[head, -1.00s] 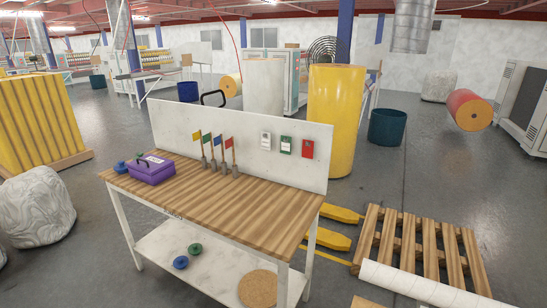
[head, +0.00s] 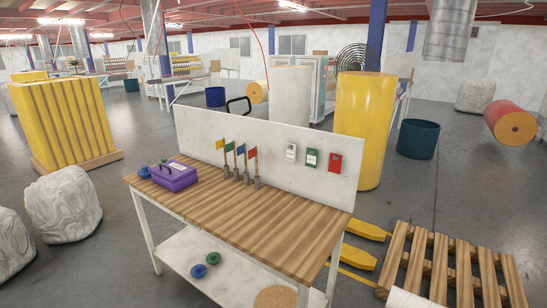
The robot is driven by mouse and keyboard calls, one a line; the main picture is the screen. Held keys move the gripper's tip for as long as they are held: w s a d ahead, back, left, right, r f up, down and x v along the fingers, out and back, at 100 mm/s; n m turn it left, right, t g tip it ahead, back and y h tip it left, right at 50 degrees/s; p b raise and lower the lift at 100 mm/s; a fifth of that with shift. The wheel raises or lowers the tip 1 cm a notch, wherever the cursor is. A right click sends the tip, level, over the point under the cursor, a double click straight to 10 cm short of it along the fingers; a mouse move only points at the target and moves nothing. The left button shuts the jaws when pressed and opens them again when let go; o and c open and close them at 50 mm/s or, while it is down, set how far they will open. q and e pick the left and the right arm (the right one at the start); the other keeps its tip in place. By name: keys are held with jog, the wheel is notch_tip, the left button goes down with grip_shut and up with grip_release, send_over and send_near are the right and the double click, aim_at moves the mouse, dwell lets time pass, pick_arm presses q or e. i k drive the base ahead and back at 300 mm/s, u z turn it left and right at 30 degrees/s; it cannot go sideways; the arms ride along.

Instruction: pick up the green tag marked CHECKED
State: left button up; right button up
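Neither of my grippers shows in the head view, and nothing touches the tag.
The wooden bench top (head: 235,222) is clear at its right. A purple box (head: 174,175) and several small flags (head: 239,160) stand on it. A yellow cylinder (head: 363,130) stands behind the bench, and a wooden pallet (head: 455,270) lies on the floor at its right.

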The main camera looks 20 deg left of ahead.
aim_at(311, 160)
jog(key=u, duration=0.1)
jog(key=i, duration=1)
jog(key=z, duration=0.85)
